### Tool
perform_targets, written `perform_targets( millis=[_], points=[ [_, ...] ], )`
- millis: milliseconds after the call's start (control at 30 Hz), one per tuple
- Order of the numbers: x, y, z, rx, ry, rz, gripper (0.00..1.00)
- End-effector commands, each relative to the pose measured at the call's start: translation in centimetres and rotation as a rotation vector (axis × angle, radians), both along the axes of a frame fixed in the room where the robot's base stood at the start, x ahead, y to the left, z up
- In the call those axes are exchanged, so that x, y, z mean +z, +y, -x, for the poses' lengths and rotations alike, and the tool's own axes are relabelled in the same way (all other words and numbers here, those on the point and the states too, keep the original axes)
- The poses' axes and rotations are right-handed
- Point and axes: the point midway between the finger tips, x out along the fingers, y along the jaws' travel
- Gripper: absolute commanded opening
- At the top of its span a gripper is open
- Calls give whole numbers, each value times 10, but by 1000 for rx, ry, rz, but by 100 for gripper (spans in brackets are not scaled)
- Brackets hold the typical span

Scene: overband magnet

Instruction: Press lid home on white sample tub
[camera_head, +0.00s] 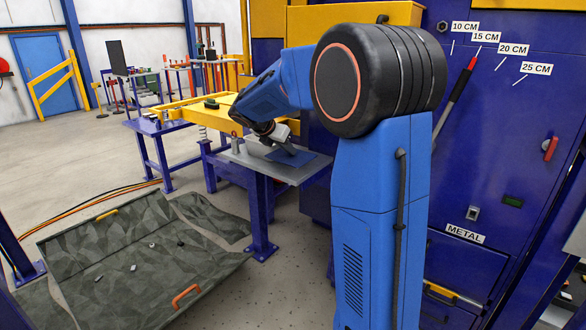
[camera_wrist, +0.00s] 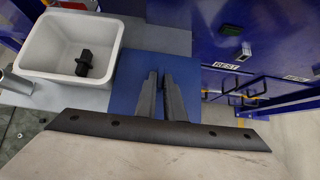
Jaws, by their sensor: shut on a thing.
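The white sample tub (camera_wrist: 32,80) stands open at the upper left of the wrist view, on a grey surface. A small dark block-shaped object (camera_wrist: 84,64) lies inside it. My gripper (camera_wrist: 163,82) is to the right of the tub, above a flat blue area (camera_wrist: 128,88).
The grey tabletop (camera_head: 308,174) stands on blue legs beside a yellow frame (camera_head: 188,114). A dark patterned tray (camera_head: 150,262) with small bits lies on the floor at left. A blue cabinet (camera_head: 490,130) stands close on the right. Open floor (camera_head: 60,160) lies at left.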

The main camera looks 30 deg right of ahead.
Motion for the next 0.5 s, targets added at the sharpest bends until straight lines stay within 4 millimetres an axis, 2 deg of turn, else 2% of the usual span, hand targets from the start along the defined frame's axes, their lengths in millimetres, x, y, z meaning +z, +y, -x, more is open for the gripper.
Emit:
perform_targets(
  millis=[500],
  points=[
    [15,0,0,0,0,1,0]
  ],
)
